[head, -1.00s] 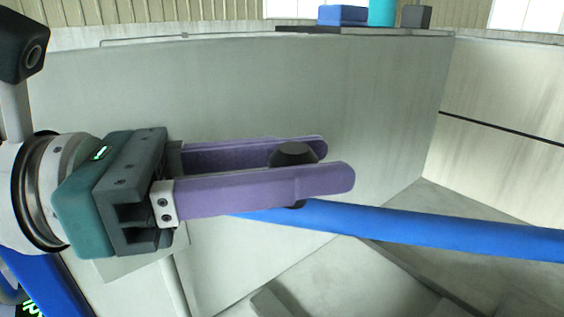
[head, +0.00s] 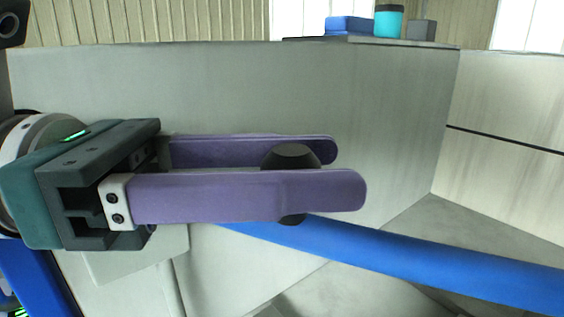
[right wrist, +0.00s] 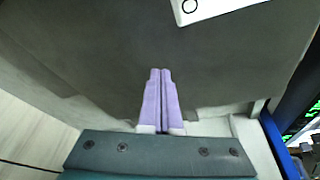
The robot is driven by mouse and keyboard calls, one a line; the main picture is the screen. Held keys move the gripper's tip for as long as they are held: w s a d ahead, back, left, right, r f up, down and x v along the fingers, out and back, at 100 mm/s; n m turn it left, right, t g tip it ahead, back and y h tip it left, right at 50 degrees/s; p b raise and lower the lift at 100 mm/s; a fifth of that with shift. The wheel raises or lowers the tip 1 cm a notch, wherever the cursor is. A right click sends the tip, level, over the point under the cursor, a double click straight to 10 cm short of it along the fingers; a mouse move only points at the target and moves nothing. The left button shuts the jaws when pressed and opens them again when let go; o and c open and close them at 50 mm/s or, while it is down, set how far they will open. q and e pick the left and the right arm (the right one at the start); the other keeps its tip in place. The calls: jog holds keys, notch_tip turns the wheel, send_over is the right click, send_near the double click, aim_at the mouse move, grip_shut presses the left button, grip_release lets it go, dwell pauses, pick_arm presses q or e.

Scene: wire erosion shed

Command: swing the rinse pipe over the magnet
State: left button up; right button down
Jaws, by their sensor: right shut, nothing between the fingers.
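The blue rinse pipe (head: 420,258) runs from behind my left gripper to the right edge of the head view, sloping down to the right. A dark knob (head: 291,155) stands up at the pipe, its lower end showing just under the near finger. My left gripper (head: 300,172) has its two purple fingers on either side of this knob and appears closed on it. My right gripper (right wrist: 160,75) shows in the right wrist view, its purple fingers together and empty, in front of a dark grey surface. I cannot make out the magnet in either view.
Pale grey tank walls (head: 390,110) stand behind and right of the pipe. A blue box (head: 349,25), a teal cylinder (head: 388,21) and a grey block (head: 421,30) sit on the far rim. A white marked plate (right wrist: 205,8) shows at the top of the right wrist view.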

dwell(0.5)
pick_arm(q)
notch_tip(320, 180, up, 20)
jog(key=p, duration=0.1)
jog(key=shift+p, duration=0.4)
pick_arm(e)
jog(key=shift+r, duration=0.9)
